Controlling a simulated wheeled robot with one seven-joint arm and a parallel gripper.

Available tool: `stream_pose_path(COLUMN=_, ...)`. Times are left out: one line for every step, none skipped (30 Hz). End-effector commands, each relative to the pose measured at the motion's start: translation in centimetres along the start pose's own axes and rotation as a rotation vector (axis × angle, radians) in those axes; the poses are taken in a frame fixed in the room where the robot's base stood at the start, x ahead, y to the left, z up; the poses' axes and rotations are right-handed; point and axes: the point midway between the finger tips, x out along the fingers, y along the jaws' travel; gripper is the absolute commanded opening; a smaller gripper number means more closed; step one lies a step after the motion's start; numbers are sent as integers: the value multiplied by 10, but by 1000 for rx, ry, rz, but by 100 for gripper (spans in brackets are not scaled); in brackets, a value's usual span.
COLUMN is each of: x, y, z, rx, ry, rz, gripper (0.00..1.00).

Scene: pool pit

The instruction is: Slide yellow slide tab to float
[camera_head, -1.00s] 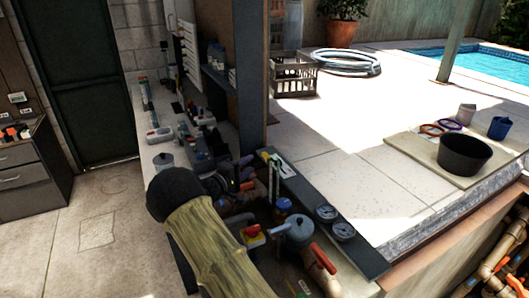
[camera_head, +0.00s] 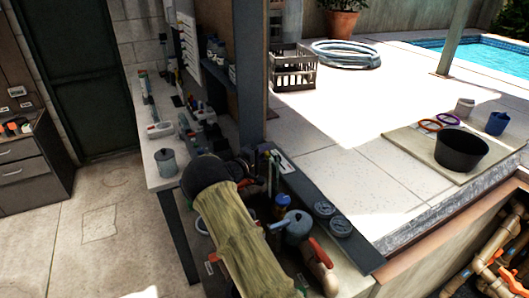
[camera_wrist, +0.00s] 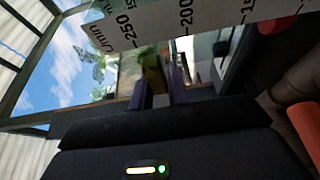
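In the wrist view my gripper (camera_wrist: 160,92) shows two dark fingers standing apart. A yellow-olive shape (camera_wrist: 153,73) shows in line with the gap, just beyond the fingertips. It may be the yellow slide tab, but it is dim and I cannot tell whether the fingers touch it. A pale scale plate (camera_wrist: 135,25) marked L/min, with 250 and 200, crosses the top of that view close to the fingers. In the head view my own arm hides the gripper, and I cannot make out the tab or any float mark.
Crowded pump fittings surround my arm, with a blue-grey lidded pot (camera_head: 298,224), a red-handled valve (camera_head: 320,252) and two round gauges (camera_head: 333,218) to its right. A grey canister (camera_head: 166,162) stands on the bench at left. The paved deck (camera_head: 340,120) beyond is mostly clear.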

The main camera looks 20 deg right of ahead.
Motion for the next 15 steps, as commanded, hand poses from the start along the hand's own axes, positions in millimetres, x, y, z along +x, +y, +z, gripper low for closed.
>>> stream_pose_path(x=0, y=0, z=0, rx=0, ry=0, rz=0, gripper=7)
stream_pose_path(x=0, y=0, z=0, rx=0, ry=0, rz=0, gripper=1)
stream_pose_path(x=0, y=0, z=0, rx=0, ry=0, rz=0, gripper=0)
stream_pose_path(x=0, y=0, z=0, rx=0, ry=0, rz=0, gripper=0)
stream_pose_path(x=0, y=0, z=0, rx=0, ry=0, rz=0, gripper=0)
stream_pose_path(x=0, y=0, z=0, rx=0, ry=0, rz=0, gripper=0)
stream_pose_path(x=0, y=0, z=0, rx=0, ry=0, rz=0, gripper=0)
stream_pose_path(x=0, y=0, z=0, rx=0, ry=0, rz=0, gripper=0)
stream_pose_path(x=0, y=-1, z=0, rx=0, ry=0, rz=0, gripper=0)
stream_pose_path(x=0, y=-2, z=0, rx=0, ry=0, rz=0, gripper=0)
stream_pose_path(x=0, y=-3, z=0, rx=0, ry=0, rz=0, gripper=0)
stream_pose_path(x=0, y=-6, z=0, rx=0, ry=0, rz=0, gripper=0)
stream_pose_path(x=0, y=-8, z=0, rx=0, ry=-1, rz=0, gripper=0)
stream_pose_path(x=0, y=-10, z=0, rx=-1, ry=-1, rz=1, gripper=0)
stream_pose_path(x=0, y=-14, z=0, rx=-1, ry=-1, rz=1, gripper=0)
